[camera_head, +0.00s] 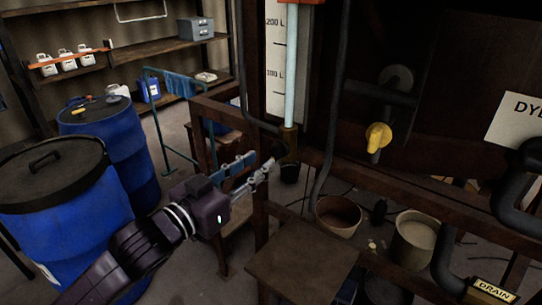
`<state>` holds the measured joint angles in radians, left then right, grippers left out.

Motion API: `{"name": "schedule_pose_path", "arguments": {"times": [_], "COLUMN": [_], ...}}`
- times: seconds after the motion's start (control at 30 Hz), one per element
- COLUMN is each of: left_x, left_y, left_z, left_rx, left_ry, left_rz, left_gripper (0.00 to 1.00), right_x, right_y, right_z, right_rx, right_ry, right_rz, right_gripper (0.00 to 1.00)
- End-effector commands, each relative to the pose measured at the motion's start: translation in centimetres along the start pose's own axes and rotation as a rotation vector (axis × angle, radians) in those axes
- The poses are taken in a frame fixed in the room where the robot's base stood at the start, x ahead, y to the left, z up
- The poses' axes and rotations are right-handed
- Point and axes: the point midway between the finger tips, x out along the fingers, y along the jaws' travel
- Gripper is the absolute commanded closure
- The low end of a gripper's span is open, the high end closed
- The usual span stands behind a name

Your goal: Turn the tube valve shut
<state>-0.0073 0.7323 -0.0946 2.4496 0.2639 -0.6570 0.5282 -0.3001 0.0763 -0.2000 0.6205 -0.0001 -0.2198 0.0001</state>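A pale blue upright tube (291,75) runs beside a white scale board marked 200 L and 100 L. A brass fitting (289,139) is at the tube's lower end. A yellow handle (378,135) sits on a grey pipe to the right; I cannot tell which of the two is the tube valve. My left gripper (266,167) points up and right, its tips just below and left of the brass fitting, seemingly apart from it. Its silver fingers look close together, but their gap is unclear. My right gripper is out of view.
Blue drums (55,205) stand at the left. A rusty frame post (261,215) and beams surround the tube. A brown stool top (300,265) is below, with a bucket (415,238) and a bowl (338,214) behind it. Dark pipes (447,255) are at the right.

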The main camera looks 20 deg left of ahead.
Motion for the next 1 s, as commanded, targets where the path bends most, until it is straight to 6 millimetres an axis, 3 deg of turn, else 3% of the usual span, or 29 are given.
{"name": "schedule_pose_path", "arguments": {"times": [0.33,0.73,1.0], "left_x": [4.5,5.3,5.3], "left_y": [-0.1,0.0,0.0], "left_z": [-0.2,0.0,0.0], "left_rx": [0.000,0.001,0.001], "left_ry": [0.002,0.000,0.000], "left_rz": [-0.001,0.000,0.000], "left_gripper": [0.72,0.72,0.99], "right_x": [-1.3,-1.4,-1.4], "right_y": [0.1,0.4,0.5], "right_z": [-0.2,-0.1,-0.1], "right_rx": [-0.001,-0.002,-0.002], "right_ry": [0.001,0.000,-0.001], "right_rz": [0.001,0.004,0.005], "right_gripper": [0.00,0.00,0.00]}}
